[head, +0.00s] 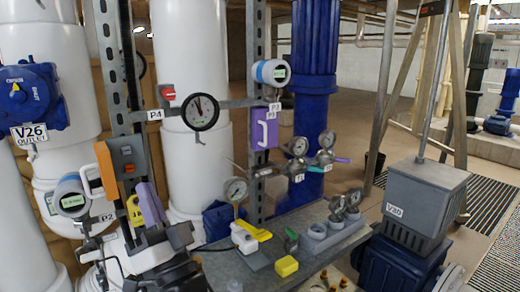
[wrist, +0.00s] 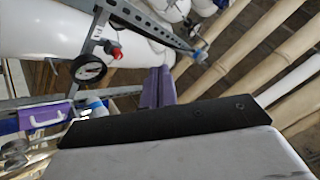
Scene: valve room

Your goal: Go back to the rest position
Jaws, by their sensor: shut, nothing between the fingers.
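My gripper (head: 149,195) is at the lower left of the head view, with its purple fingers pointing up. It is in front of the steel uprights and beside an orange-and-grey panel (head: 115,165). In the wrist view, the two purple fingers (wrist: 157,88) lie side by side, shut, with nothing seen between them. A dark bar and a pale housing fill the lower part of that view. The round P4 gauge (head: 201,112) is up and to the right of my gripper in the head view; a dial gauge (wrist: 90,68) shows left of the fingers in the wrist view.
A yellow piece (head: 150,207) and a digital gauge (head: 71,197) crowd my gripper. The grey bench (head: 265,265) with gauges and a yellow-handled valve (head: 250,232) stands right of it. The V30 box (head: 422,205) is farther right. Open floor (head: 350,125) shows behind.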

